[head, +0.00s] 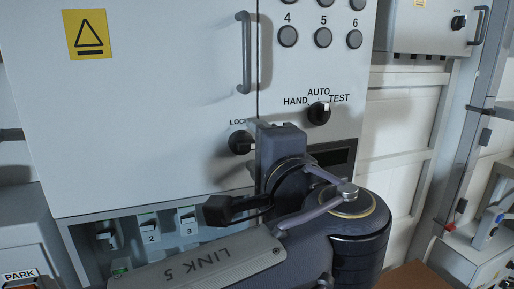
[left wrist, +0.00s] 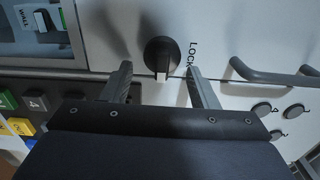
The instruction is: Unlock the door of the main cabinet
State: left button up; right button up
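The main cabinet door (head: 165,105) is a shut grey panel with a yellow warning label and a vertical handle (head: 246,52). Its black lock knob (head: 239,143) sits under the LOCK label, with its pale mark toward the right in the head view. In the left wrist view the knob (left wrist: 161,54) lies just beyond and between the fingertips. My left gripper (head: 262,142) is beside the knob, its fingers largely hidden by its own body. In the left wrist view it (left wrist: 159,70) is open and empty. I cannot tell whether the fingers overlap the knob in depth. My right gripper is not in view.
The HAND/AUTO/TEST selector (head: 319,113) and numbered round buttons (head: 323,37) are right of the door. Small numbered switches (head: 150,230) sit in a recess below.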

pick_arm(q)
jog(key=b+v, duration=0.2)
jog(key=v, duration=0.6)
dwell(0.4)
